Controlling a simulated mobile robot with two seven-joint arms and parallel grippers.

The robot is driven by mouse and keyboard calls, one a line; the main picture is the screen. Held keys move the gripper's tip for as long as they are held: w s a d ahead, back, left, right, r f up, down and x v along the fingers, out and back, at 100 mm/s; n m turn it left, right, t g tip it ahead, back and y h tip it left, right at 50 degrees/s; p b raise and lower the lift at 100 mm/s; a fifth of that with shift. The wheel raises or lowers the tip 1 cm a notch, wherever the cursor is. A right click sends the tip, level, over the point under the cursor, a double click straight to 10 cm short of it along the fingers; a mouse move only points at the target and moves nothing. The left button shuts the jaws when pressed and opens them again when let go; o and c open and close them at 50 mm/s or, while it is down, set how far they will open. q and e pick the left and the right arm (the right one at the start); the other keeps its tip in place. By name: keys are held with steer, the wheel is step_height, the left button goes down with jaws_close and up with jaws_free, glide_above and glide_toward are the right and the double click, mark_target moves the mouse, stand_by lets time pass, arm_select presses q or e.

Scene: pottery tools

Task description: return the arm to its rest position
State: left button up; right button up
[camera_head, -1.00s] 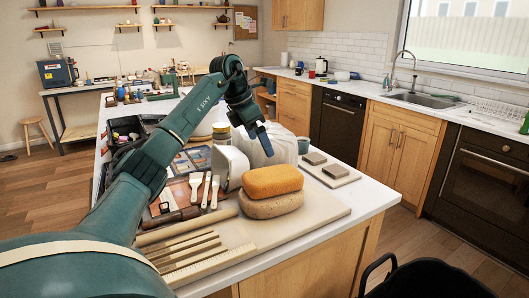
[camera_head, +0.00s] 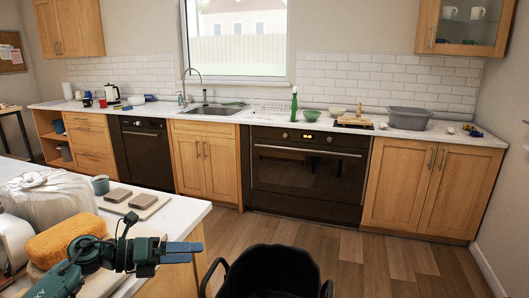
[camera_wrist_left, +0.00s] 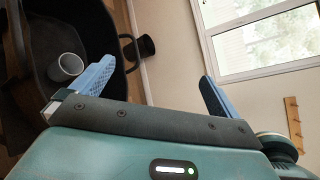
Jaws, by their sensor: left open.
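My left gripper (camera_head: 185,252) is low at the left of the head view, near the front edge of the white worktop. Its two blue fingers also show in the left wrist view (camera_wrist_left: 157,88), spread wide apart with nothing between them. My left arm comes in from the lower left corner and hides part of the worktop. My right gripper is in neither view.
An orange sponge (camera_head: 65,240), a white bag (camera_head: 50,198), a blue-grey mug (camera_head: 100,185) and two brown blocks (camera_head: 130,199) are on the worktop near the arm. A black bin-like container (camera_head: 268,275) stands right of the gripper. Open wooden floor (camera_head: 330,235) lies beyond.

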arm_select(q)
steer(key=s+d+f+n+t+h, duration=0.25)
steer(key=s+d+n+t, duration=0.2)
steer(key=n, duration=0.35)
steer(key=s+f+n+y, duration=1.3)
steer(key=s+f+n, duration=0.7)
steer(key=n, duration=0.8)
steer(key=shift+s+d+p, duration=0.15)
steer(key=shift+s+p, duration=0.15)
steer(key=shift+p, duration=0.05)
